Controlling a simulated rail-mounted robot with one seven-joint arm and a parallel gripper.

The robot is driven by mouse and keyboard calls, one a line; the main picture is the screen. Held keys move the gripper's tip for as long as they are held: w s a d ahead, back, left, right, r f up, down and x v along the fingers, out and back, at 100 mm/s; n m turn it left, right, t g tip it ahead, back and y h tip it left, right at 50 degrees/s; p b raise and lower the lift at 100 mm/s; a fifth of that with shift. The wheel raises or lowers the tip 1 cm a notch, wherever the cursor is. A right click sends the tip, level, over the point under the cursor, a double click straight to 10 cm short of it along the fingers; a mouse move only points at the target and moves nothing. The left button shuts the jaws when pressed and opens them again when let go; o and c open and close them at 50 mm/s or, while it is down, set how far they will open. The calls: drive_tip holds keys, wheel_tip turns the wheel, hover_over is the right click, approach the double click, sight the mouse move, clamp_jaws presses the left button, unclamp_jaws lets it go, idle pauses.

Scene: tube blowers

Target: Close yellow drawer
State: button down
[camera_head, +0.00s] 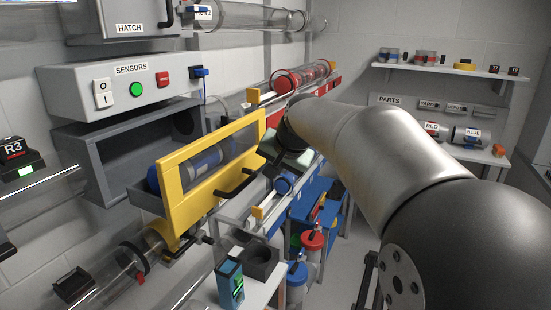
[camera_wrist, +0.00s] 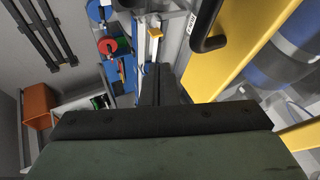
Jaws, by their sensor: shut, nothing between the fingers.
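The yellow drawer (camera_head: 172,205) is pulled out of its grey housing (camera_head: 100,150). Its yellow front has a clear window and a black bar handle (camera_head: 237,186). A blue and grey canister (camera_head: 205,166) lies inside it. In the wrist view the yellow front (camera_wrist: 235,55) fills the upper right, with the handle (camera_wrist: 207,38) near the top and the canister (camera_wrist: 275,65) behind it. My gripper (camera_head: 266,158) is beside the right end of the drawer front, on the handle side. Its fingers (camera_wrist: 160,72) are together and empty, apart from the handle in the wrist view.
A sensors box (camera_head: 130,88) sits above the housing. Clear tubes run below the drawer and behind my arm. A small table (camera_head: 262,290) with a teal device (camera_head: 230,283) stands below the handle. Shelves (camera_head: 440,68) with parts are on the right wall.

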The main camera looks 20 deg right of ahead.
drive_tip(key=shift+w+a+f+p, duration=0.2)
drive_tip(key=shift+w+a+f, duration=0.05)
drive_tip(key=shift+w+a, duration=0.35)
drive_tip(key=shift+w+a+f+p, duration=0.3)
drive_tip(key=shift+w+a, duration=0.2)
drive_tip(key=shift+w, duration=0.15)
drive_tip(key=shift+w+a+f+p, duration=0.15)
drive_tip(key=shift+w+a+f, duration=0.1)
drive_tip(key=shift+w+a, duration=0.35)
drive_tip(key=shift+d, duration=0.1)
drive_tip(key=shift+w, duration=0.15)
